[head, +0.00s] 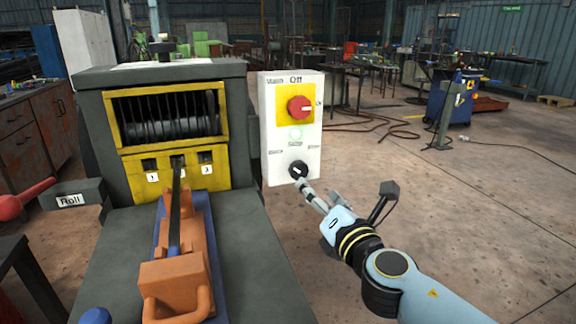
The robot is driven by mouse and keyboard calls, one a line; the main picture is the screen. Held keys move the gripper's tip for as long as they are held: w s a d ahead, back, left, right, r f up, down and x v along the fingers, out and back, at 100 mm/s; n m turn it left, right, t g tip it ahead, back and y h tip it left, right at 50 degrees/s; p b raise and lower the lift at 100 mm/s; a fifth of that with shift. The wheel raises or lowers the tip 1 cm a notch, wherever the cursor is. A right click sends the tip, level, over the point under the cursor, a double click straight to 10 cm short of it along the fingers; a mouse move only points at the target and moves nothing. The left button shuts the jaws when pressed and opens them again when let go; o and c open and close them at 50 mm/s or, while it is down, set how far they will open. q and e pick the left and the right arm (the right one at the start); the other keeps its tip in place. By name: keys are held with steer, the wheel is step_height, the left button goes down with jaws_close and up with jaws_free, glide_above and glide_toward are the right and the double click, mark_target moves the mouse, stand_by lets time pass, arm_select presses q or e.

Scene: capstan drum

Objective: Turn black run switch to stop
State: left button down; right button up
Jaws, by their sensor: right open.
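The black run switch (298,169) is a round knob low on the white control panel (283,121). A pale mark shows on its face, but the small labels beside it are too blurred to read. My right gripper (305,188) reaches in from the lower right, with a fingertip close to the knob's lower right side. I cannot tell whether it touches. The gripper is open, with another finger spread to the right. My left gripper is not in view.
The grey drum machine (162,75) stands left of the panel. Open floor lies to the right, with a cable on it.

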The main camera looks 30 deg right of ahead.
mark_target(300, 173)
steer(key=x, duration=0.9)
steer(key=shift+w+d+f, duration=0.1)
steer(key=shift+w+d, duration=0.05)
steer(key=shift+w, duration=0.4)
steer(key=shift+c, duration=1.1)
steer(key=c, duration=0.9)
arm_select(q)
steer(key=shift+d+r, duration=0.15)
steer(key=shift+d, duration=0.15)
arm_select(e)
steer(key=shift+c, duration=0.3)
